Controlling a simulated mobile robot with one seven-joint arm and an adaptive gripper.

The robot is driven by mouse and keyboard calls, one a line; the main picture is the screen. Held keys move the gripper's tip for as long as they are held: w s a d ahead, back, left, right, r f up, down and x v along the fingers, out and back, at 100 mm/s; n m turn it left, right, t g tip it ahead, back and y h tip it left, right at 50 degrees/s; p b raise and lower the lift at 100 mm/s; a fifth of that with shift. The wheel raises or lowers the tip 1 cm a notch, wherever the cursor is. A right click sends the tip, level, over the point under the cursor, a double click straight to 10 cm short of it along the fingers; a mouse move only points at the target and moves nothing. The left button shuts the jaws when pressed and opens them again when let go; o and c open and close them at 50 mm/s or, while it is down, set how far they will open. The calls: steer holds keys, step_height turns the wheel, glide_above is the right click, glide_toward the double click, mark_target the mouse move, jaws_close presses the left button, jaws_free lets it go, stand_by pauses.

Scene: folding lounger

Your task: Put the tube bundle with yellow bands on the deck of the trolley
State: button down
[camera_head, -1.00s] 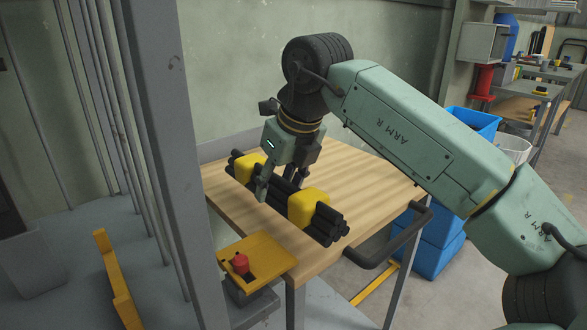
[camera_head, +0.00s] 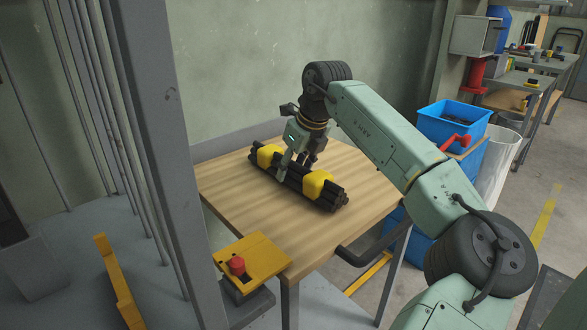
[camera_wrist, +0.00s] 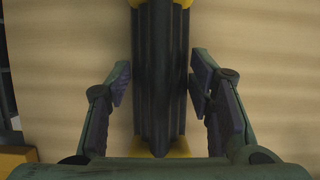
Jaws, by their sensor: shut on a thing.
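The tube bundle (camera_head: 318,184) is several dark tubes with two yellow bands. It lies lengthwise over the middle of the light wooden deck of the trolley (camera_head: 228,200), which has a dark handle at its front right. My gripper (camera_head: 294,171) comes down from above and straddles the bundle between its bands, shut on it. In the wrist view, the dark tubes (camera_wrist: 160,60) run between the two fingers (camera_wrist: 158,85) over the wood. I cannot tell for certain whether the bundle's underside touches the deck.
A yellow plate with a red button (camera_head: 237,266) stands at the deck's front corner. A grey upright post (camera_head: 155,150) is at the left. A blue bin (camera_head: 452,122) and a pale bin (camera_head: 498,160) stand right of the trolley. Bare wood surrounds the bundle.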

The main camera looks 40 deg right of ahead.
steer(key=shift+f, duration=0.3)
steer(key=shift+f, duration=0.2)
steer(key=c, duration=0.8)
jaws_free()
steer(key=shift+o, duration=0.2)
steer(key=shift+r, duration=0.3)
steer(key=v, duration=1.2)
steer(key=shift+s+f, duration=0.1)
